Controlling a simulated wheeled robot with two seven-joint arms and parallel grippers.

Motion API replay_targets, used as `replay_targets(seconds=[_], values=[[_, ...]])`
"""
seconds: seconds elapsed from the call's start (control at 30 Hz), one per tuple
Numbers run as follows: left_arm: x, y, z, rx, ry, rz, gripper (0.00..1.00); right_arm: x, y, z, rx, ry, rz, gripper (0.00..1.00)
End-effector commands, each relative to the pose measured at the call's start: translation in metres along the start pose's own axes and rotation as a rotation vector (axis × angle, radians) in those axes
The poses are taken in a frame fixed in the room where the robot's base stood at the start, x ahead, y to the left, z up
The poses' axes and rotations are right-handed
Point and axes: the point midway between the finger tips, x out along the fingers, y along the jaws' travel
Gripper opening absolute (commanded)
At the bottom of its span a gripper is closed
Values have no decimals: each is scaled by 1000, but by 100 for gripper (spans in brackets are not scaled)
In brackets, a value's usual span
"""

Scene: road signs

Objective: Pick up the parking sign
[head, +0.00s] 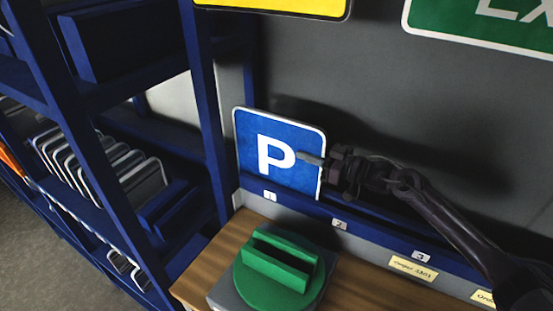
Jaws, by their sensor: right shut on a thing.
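The parking sign (252,135), a blue square with a white P and white rim, stands upright against the grey wall, above the label 1 on a blue ledge. My right gripper (318,160) reaches in from the right and is shut on the sign at its right edge. One finger shows in front of the sign's face; the other finger is hidden. My left gripper is not in view.
A blue rack (90,95) with several stacked plates stands at the left. A green fixture (280,290) sits on the wooden bench (212,262) below the sign. A yellow sign (280,5) and a green sign (470,30) hang above. The blue ledge (375,238) runs right past labels 2 and 3.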

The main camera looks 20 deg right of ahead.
Motion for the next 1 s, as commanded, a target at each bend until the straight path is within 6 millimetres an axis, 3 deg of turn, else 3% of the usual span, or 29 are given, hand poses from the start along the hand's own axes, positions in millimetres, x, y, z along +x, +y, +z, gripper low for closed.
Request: replay_targets(seconds=[0.37, 0.53, 0.77, 1.0], values=[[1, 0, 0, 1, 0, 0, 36, 0, 1, -6, -6, 7, 1, 0], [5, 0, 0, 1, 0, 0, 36, 0, 1, -19, -6, 9, 1, 0], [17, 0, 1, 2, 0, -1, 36, 0, 1, -56, -10, 10, 0, 0], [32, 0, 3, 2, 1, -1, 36, 0, 1, -111, -11, 12, 0, 0]])
